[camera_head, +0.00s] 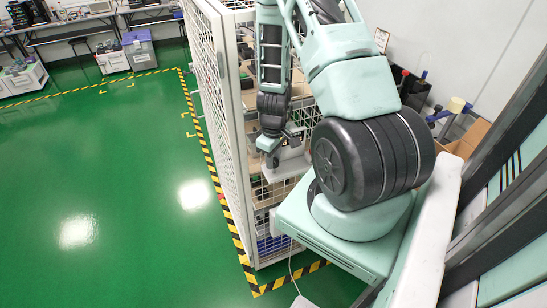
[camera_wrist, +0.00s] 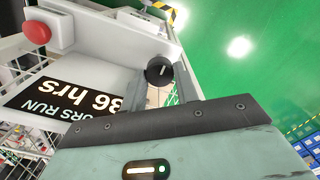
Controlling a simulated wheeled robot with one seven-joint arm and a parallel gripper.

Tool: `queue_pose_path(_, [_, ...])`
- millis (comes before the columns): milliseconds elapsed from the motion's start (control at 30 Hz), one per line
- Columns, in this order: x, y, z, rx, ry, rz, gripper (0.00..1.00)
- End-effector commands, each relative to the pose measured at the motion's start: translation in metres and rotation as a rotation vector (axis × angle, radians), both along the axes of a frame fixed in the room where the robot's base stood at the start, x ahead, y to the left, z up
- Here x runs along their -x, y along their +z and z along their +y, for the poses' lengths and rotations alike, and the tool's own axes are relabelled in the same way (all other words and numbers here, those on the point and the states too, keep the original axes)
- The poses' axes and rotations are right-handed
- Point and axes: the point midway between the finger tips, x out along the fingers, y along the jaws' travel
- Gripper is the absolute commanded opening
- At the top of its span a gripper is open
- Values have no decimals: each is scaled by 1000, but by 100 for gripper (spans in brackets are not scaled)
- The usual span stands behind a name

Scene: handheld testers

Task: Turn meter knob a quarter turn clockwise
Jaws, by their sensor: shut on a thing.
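The meter knob (camera_wrist: 159,70) is round and black with a pale mark on its face, in the upper middle of the wrist view. It sits at the edge of a pale grey meter housing (camera_wrist: 105,45). My gripper (camera_wrist: 164,79) has its two grey fingers on either side of the knob and is shut on it. In the head view my gripper (camera_head: 268,150) reaches down to the pale housing (camera_head: 290,163) inside the mesh cage. The knob is hidden there.
A red button (camera_wrist: 37,34) and a black sign (camera_wrist: 75,95) with upside-down white lettering, partly covered by my gripper, lie left of the knob. White mesh cage panels (camera_head: 222,120) stand close beside my arm. Open green floor (camera_head: 100,170) lies to the left.

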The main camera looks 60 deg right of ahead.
Motion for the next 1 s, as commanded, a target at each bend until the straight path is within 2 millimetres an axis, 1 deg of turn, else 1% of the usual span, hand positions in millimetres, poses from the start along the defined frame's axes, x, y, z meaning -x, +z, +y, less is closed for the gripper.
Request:
queue_pose_path(167, [0, -1, 0, 1, -38, 0, 8])
queue_pose_path(367, [0, -2, -1, 2, -149, 0, 8])
queue_pose_path(1000, [0, -2, -1, 2, -741, -1, 8])
